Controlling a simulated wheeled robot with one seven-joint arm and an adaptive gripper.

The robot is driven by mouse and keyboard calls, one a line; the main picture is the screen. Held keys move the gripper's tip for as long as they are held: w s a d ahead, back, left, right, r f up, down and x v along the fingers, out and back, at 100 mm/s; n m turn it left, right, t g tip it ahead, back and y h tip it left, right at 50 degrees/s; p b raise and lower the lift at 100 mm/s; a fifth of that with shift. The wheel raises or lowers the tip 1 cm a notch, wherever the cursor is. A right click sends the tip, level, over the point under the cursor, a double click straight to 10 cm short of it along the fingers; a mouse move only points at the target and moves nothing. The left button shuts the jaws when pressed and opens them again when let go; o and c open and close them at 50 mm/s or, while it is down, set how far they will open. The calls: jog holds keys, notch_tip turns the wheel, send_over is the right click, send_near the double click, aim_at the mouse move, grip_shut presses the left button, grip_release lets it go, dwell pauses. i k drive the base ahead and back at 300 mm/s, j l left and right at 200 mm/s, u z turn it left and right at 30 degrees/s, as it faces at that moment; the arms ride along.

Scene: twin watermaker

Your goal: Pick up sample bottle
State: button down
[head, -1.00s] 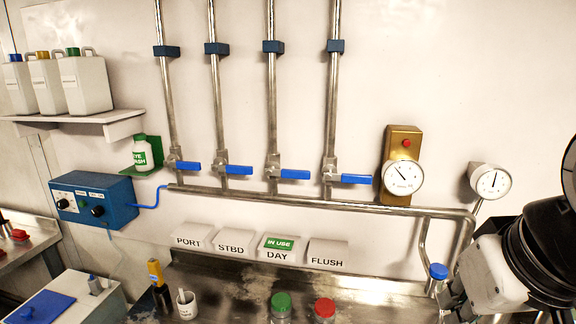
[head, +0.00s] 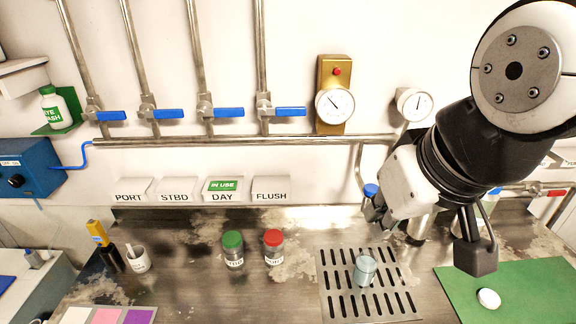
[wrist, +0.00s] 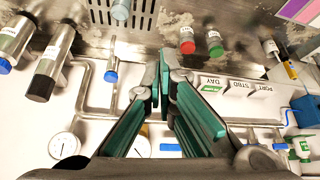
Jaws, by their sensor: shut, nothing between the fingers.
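A small open bottle of clear bluish material (head: 365,270), which looks like the sample bottle, stands upright on the slotted drain grate (head: 326,290). In the wrist view it shows at the top edge (wrist: 121,10), partly cut off. My gripper (head: 374,214) is above the back of the bench, behind the bottle and apart from it. In the wrist view my gripper's green-padded fingers (wrist: 160,75) are together with nothing between them. A loose white cap (head: 489,298) lies on the green mat (head: 530,285).
Green-lidded (head: 233,250) and red-lidded (head: 274,246) jars stand left of the grate. A blue-topped fitting (head: 370,191) and metal cylinders (wrist: 50,62) are close to my gripper. Pipes and gauges (head: 335,105) line the wall behind.

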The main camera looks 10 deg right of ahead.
aim_at(366, 262)
jog(key=j+z, duration=0.1)
jog(key=z, duration=0.25)
jog(key=k+j+z, duration=0.1)
jog(key=z, duration=0.25)
jog(key=k+z, duration=0.15)
jog(key=z, duration=0.2)
jog(key=k+j+z, duration=0.15)
jog(key=k, duration=0.25)
jog(key=k+j+z, duration=0.15)
jog(key=k, duration=0.3)
jog(key=k+j+z, duration=0.15)
jog(key=k, duration=0.25)
